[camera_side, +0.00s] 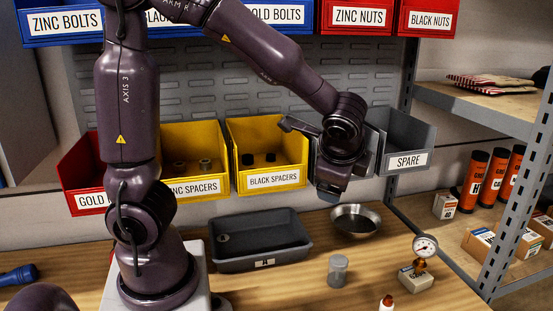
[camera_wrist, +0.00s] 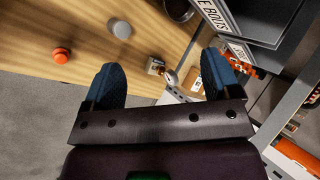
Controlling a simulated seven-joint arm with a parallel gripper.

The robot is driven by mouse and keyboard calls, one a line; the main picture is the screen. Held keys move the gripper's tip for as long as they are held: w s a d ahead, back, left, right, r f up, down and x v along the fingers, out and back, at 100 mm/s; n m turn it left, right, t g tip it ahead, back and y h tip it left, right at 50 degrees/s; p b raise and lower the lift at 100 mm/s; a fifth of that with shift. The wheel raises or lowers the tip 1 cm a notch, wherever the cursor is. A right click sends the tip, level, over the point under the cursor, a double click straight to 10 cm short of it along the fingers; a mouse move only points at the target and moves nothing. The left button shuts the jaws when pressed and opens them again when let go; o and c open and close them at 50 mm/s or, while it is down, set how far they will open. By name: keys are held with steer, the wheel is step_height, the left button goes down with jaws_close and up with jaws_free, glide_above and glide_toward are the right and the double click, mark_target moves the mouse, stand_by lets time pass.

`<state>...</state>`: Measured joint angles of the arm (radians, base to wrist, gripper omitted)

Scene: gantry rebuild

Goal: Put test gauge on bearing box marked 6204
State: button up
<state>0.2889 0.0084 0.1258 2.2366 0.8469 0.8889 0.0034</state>
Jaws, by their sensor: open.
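The test gauge (camera_side: 425,246) has a round white dial and a brass-brown stem. It stands upright at the bench's right side, at a small pale box (camera_side: 415,279) with an orange mark. It looks set on that box, but I cannot tell whether it rests on top or just behind. The number on the box is too small to read. The wrist view shows the gauge (camera_wrist: 171,78) and the box (camera_wrist: 155,66) close together, beyond the fingers. My gripper (camera_side: 328,195) is open and empty, high above the bench by the metal bowl; its blue fingers (camera_wrist: 165,45) are wide apart.
Bins, including the SPARE bin (camera_side: 408,140), line the back. A shelf post (camera_side: 520,180) rises at the right. Another small box (camera_side: 445,206) sits on the shelving.

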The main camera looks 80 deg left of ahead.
steer(key=s+d+r+n+t+h, duration=0.1)
steer(key=s+d+r+n+h, duration=0.1)
steer(key=s, duration=0.4)
steer(key=s+d+r+n+t+h, duration=0.1)
steer(key=s+d+r+n+h, duration=0.1)
steer(key=s+r+n+h, duration=0.2)
steer(key=s+n, duration=0.2)
steer(key=shift+s+d+r+h, duration=0.15)
steer(key=shift+s+d+h, duration=0.15)
steer(key=shift+s+d, duration=0.1)
